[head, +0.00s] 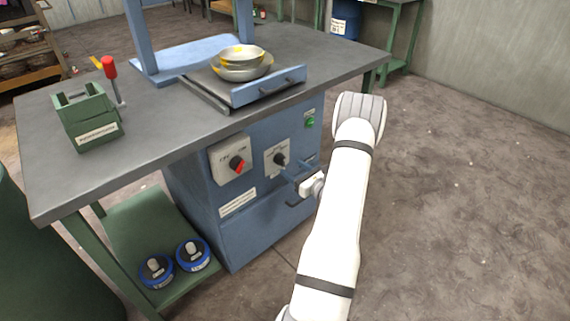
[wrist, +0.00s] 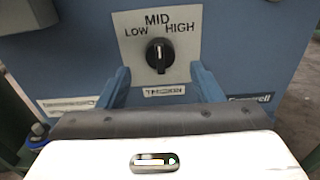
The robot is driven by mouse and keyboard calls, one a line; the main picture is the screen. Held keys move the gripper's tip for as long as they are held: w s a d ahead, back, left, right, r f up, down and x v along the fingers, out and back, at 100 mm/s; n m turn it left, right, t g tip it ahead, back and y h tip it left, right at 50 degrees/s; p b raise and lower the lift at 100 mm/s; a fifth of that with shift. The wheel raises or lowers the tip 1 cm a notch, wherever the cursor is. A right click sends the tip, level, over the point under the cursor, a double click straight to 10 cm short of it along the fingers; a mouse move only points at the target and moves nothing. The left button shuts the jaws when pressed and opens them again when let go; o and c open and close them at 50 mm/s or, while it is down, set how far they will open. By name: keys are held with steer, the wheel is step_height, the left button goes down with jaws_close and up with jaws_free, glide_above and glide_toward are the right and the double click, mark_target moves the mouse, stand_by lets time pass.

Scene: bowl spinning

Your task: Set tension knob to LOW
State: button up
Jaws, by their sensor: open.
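The tension knob (wrist: 160,55) is a round black knob on a light plate marked LOW, MID and HIGH. Its white pointer line stands nearly upright, toward MID. The same knob (head: 280,159) shows on the blue cabinet front in the head view. My gripper (wrist: 160,80) is open, with its blue fingers spread to the left and right just below the knob in the wrist view. In the head view my gripper (head: 297,170) is in front of the knob's plate. No contact with the knob is clear.
A green button (head: 310,121) is at upper right. Metal bowls (head: 242,70) sit on a tray above. The bench top (head: 190,115) overhangs the cabinet.

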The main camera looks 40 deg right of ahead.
mark_target(283, 162)
steer(key=shift+w+a+b, duration=0.2)
steer(key=shift+w+b, duration=0.2)
steer(key=shift+w, duration=2.3)
steer(key=shift+c, duration=0.6)
steer(key=c, duration=0.8)
steer(key=shift+c, duration=0.2)
steer(key=shift+n+b, duration=0.4)
steer(key=shift+b, duration=0.05)
steer(key=n+b, duration=0.3)
steer(key=shift+a+f+n, duration=0.1)
steer(key=shift+f+n, duration=0.1)
steer(key=shift+n, duration=0.1)
steer(key=n+b, duration=0.3)
steer(key=shift+a+r+n+b, duration=0.1)
steer(key=shift+n+b, duration=0.6)
steer(key=shift+b, duration=0.1)
